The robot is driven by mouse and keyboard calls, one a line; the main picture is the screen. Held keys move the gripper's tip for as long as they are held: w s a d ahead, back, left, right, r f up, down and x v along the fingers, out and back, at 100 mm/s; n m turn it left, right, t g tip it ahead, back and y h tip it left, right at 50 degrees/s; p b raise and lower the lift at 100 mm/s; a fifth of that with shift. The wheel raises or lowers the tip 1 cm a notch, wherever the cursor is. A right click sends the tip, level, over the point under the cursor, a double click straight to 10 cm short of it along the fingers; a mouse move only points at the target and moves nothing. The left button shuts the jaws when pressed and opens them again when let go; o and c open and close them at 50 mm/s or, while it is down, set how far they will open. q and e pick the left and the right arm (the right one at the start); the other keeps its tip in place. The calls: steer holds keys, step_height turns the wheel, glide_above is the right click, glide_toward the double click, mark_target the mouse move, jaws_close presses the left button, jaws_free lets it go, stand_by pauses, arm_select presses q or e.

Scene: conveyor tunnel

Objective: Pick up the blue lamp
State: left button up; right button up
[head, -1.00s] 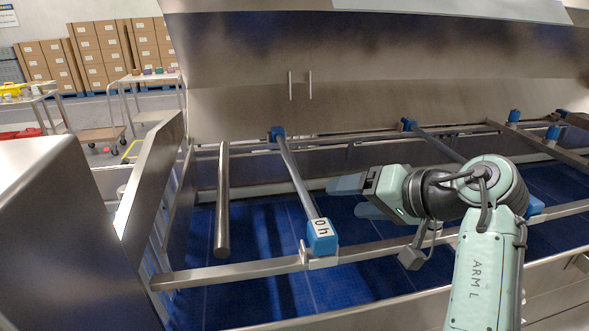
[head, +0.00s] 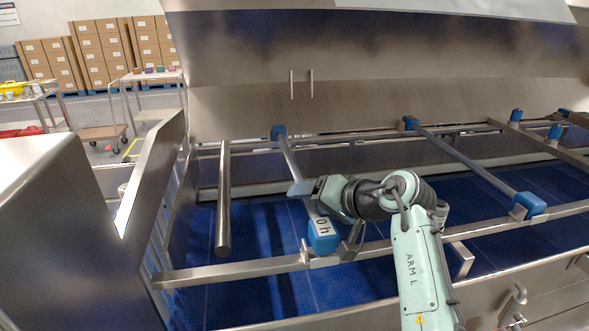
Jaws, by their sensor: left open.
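A blue-capped lamp, a grey metal tube (head: 289,157) with a blue cap at each end, lies across the rails above the blue belt. Its near cap (head: 322,236) carries a white label and rests at the front rail; its far cap (head: 278,132) is at the back rail. My left gripper (head: 296,188) is open at the tube's middle and hides part of it. I cannot tell whether the tube is between the fingers or below them. My right gripper is out of view.
A second blue-capped lamp (head: 465,158) spans the rails to the right. A bare metal bar (head: 223,200) stands left of the lamp. The front rail (head: 235,271) runs below my arm, and a steel hood (head: 380,75) overhangs the back. Carts and boxes stand far left.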

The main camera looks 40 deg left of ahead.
arm_select(q)
jaws_close()
steer(key=shift+r, duration=0.1)
steer(key=shift+r, duration=4.95)
steer(key=c, duration=0.8)
jaws_free()
jaws_close()
